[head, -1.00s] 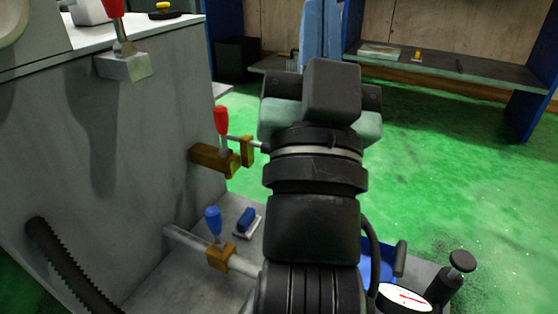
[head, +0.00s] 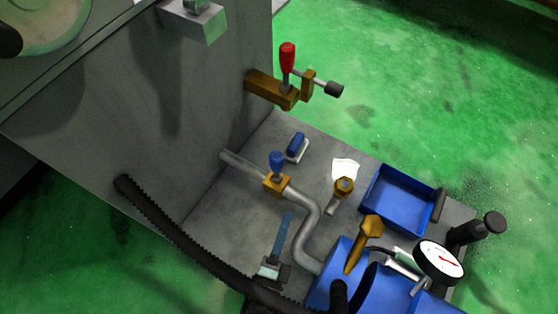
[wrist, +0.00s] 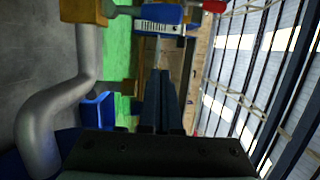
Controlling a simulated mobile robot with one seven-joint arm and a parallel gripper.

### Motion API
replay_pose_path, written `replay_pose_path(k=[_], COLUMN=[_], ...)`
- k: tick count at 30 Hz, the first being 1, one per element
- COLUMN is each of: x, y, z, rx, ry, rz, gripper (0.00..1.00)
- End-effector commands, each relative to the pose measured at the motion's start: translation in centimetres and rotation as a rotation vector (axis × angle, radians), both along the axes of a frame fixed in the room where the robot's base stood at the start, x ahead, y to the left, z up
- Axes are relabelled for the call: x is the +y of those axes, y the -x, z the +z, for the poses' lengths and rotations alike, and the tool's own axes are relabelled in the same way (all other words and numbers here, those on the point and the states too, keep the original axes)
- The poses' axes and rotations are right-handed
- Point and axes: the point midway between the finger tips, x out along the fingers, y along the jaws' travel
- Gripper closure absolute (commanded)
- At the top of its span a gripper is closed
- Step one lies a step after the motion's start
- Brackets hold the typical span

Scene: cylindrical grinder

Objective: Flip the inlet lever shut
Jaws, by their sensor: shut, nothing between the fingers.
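The inlet lever has a blue grip (head: 277,160) and stands upright on a brass valve body (head: 277,184), on the grey pipe (head: 310,215). My gripper (head: 289,216) is shut and empty, just in front of the valve with its fingers pointing towards it, apart from the lever in the picture. In the wrist view the shut fingers (wrist: 160,85) point up the frame. The brass valve body (wrist: 85,10) is at the top left there, and the blue grip (wrist: 160,14) is at the top, ahead of the fingertips. The exact gap is unclear.
A red-handled brass valve (head: 287,57) juts from the machine wall behind. A blue tray (head: 400,197), a pressure gauge (head: 440,258) and a blue tank (head: 335,280) stand to the right. A ribbed black hose (head: 190,245) crosses the front left.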

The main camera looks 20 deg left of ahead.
Motion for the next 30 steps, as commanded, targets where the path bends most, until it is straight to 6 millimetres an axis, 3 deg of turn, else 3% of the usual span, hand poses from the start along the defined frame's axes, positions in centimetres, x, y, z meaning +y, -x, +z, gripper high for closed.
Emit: replay_pose_path(k=[9, 14, 27, 30], x=[0.0, 0.0, 0.5, 1.7], y=[0.1, -0.9, -9.8, -10.3], z=[-0.1, -0.2, -0.3, -0.2], rx=[0.0, -0.003, -0.006, -0.002], ry=[-0.002, -0.001, -0.002, -0.003], rz=[-0.001, -0.001, -0.002, 0.0], gripper=[1.0, 1.0, 1.0, 1.0])
